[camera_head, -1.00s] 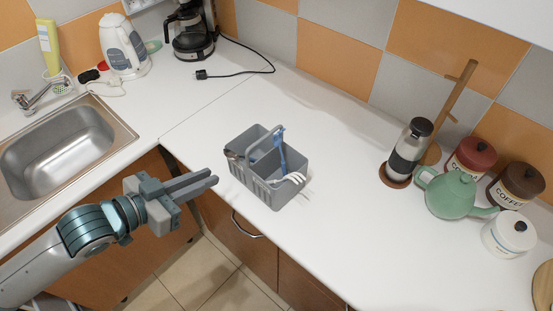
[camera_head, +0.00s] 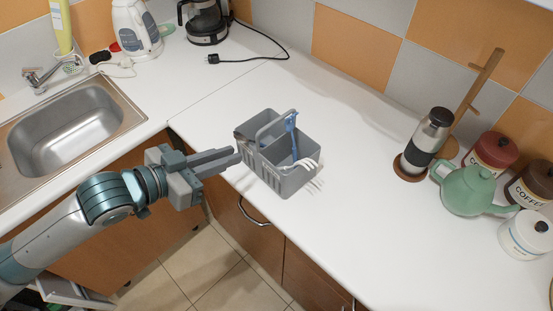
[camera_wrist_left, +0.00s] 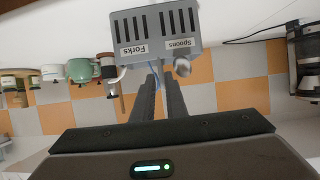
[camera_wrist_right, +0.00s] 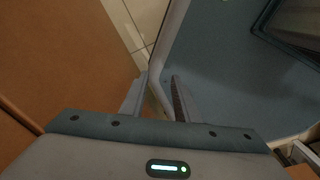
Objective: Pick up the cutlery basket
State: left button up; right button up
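The grey cutlery basket (camera_head: 283,183) stands upright on the white counter near its front edge, with a raised handle. A blue utensil (camera_head: 292,130) and a white fork (camera_head: 308,164) stick out of it. My left gripper (camera_head: 238,156) is just left of the basket, fingers pointing at it, apart and empty. In the left wrist view the basket (camera_wrist_left: 155,30) appears upside down beyond the fingertips (camera_wrist_left: 161,76), with "Forks" and "Spoons" labels. My right gripper (camera_wrist_right: 160,80) shows only in its own wrist view, fingers apart, with nothing visibly held.
A sink (camera_head: 75,130) is at left, with a kettle (camera_head: 135,28) and coffee maker (camera_head: 205,20) behind. A hand grinder (camera_head: 425,145), green teapot (camera_head: 468,190) and canisters (camera_head: 490,152) stand at right. The counter right of the basket is clear.

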pick_arm(q)
jog(key=p, duration=0.1)
send_near(276, 145)
jog(key=w+d+r, duration=0.1)
jog(key=shift+w+d+f, duration=0.15)
jog(key=shift+w+d, duration=0.2)
jog(key=shift+w, duration=0.05)
jog(key=p+x, duration=0.1)
jog(key=x, duration=0.4)
jog(key=shift+w+d+f+p, duration=0.2)
jog(key=shift+w+d+p, duration=0.05)
jog(key=shift+d+p, duration=0.05)
